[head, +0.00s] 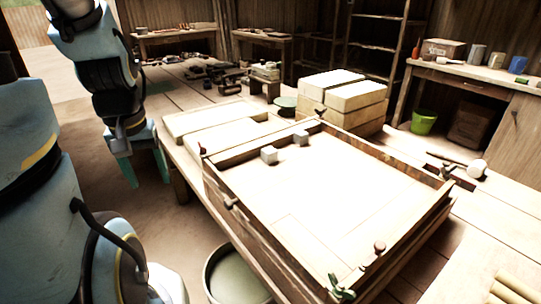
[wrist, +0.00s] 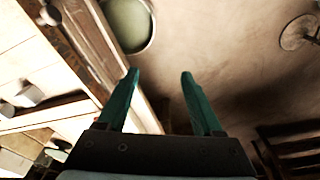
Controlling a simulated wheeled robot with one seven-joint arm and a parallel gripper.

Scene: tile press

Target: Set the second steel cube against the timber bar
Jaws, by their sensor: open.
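Two small grey steel cubes, a nearer one (head: 269,154) and a farther one (head: 300,138), sit apart on the pale bed of the press, near its back timber bar (head: 250,144). I cannot tell whether either cube touches the bar. In the wrist view the cubes show at the left edge, one (wrist: 28,94) beside the other (wrist: 6,108). My gripper (head: 147,180) hangs outside the press, left of the table, pointing down. Its teal fingers (wrist: 159,78) are apart with nothing between them, over the floor.
Raised wooden walls with knobs (head: 379,247) edge the press. Pale slabs (head: 215,120) lie behind it, and stacked blocks (head: 345,95) stand at the back. A round basin (head: 232,275) is on the floor in front; it shows in the wrist view (wrist: 128,25). The bed's middle is clear.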

